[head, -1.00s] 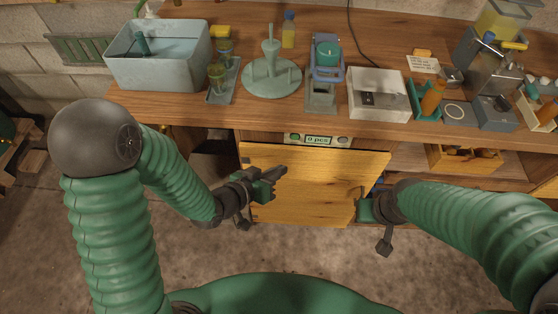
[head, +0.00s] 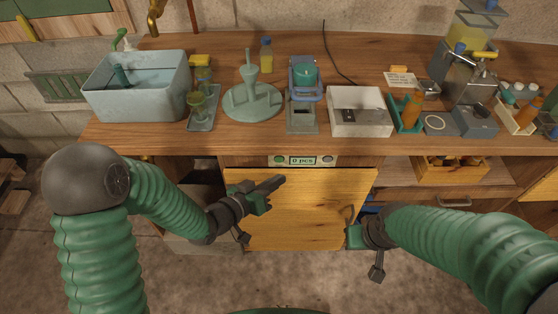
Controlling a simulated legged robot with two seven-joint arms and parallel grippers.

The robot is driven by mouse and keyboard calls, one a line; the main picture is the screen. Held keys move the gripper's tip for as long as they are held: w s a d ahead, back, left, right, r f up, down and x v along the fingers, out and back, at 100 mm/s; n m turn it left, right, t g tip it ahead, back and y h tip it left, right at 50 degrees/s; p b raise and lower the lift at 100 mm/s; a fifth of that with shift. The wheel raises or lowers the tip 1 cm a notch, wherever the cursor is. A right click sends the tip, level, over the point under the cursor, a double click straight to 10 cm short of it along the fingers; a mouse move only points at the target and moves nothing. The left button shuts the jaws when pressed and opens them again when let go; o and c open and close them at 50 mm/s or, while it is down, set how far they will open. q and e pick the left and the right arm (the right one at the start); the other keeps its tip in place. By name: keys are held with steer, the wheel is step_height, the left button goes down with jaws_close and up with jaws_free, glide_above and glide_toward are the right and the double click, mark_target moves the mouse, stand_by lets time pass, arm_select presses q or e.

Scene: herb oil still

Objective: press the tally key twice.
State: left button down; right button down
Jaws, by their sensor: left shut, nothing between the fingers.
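The tally panel (head: 302,161) is set in the bench's front edge, with a display reading "0 pcs". A green round button (head: 279,160) is at its left end and a grey one (head: 328,160) at its right end; I cannot tell from their look which is the tally key. My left gripper (head: 282,181) is shut and empty, its dark fingertips just below the green button in the picture, apparently apart from it. My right gripper (head: 356,236) is lower right, in front of the cabinet door's right edge; its fingers are not clear.
The wooden bench (head: 240,142) carries a blue-grey basin (head: 138,90), a green round stand (head: 252,103), a press-like device (head: 302,110), a white scale-like box (head: 361,114) and a metal machine (head: 465,75). A yellow wooden door (head: 300,215) is below the panel. Open floor lies in front.

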mark_target(279, 160)
arm_select(q)
steer(key=w, duration=0.3)
steer(key=shift+w+a, duration=0.1)
stand_by(0.5)
steer(key=shift+p, duration=0.3)
stand_by(1.1)
steer(key=shift+w+r, duration=0.15)
steer(key=shift+w, duration=0.2)
